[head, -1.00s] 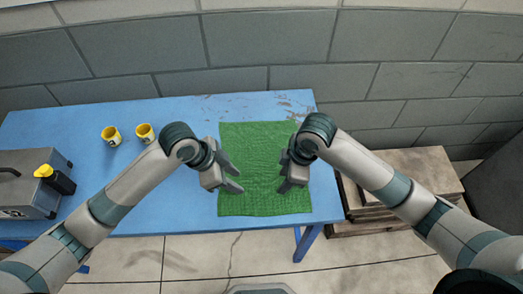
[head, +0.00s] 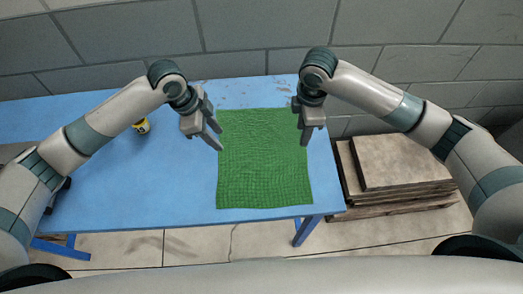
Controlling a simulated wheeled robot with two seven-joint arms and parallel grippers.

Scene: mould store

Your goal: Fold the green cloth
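The green cloth (head: 262,165) lies spread out flat on the blue table (head: 130,190), close to its right end. It looks wrinkled but unfolded. My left gripper (head: 219,140) is open and empty, its fingertips over the cloth's left edge in the picture. My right gripper (head: 304,140) is at the cloth's right edge, its fingers seen nearly in line, so its opening is unclear. I see nothing held in it. Both grippers seem to be above the cloth.
A grey case (head: 12,152) at the far left is mostly hidden. Stacked slabs (head: 400,165) stand on the floor right of the table. A block wall (head: 250,45) rises behind.

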